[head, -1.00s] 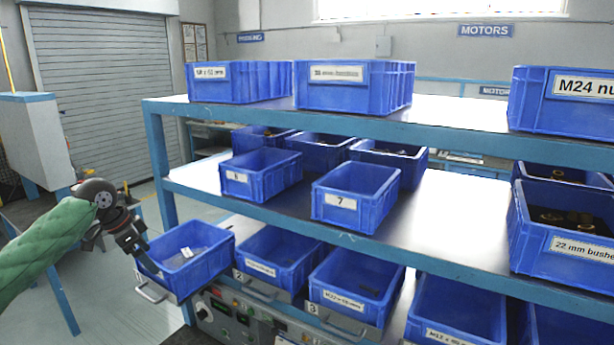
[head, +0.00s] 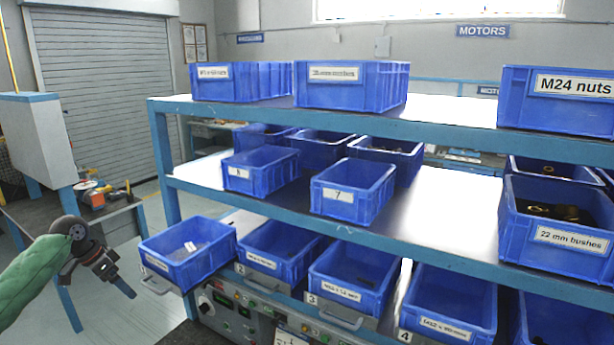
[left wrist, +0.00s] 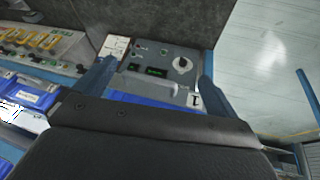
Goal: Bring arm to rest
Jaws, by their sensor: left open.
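My left arm, in a green sleeve, comes in from the left in the head view. Its gripper (head: 126,290) hangs in free air to the left of the lowest shelf row, apart from the leftmost blue bin (head: 176,270). In the left wrist view the two blue fingers (left wrist: 150,85) stand wide apart with nothing between them. Beyond them are a grey control panel and part of a blue bin with a label 1. My right gripper does not show.
A blue-framed rack (head: 290,215) holds several blue bins on three levels. A control box (head: 235,315) sits under the lowest row. A side bench with tools (head: 92,196) stands at the left. The floor between bench and rack is open.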

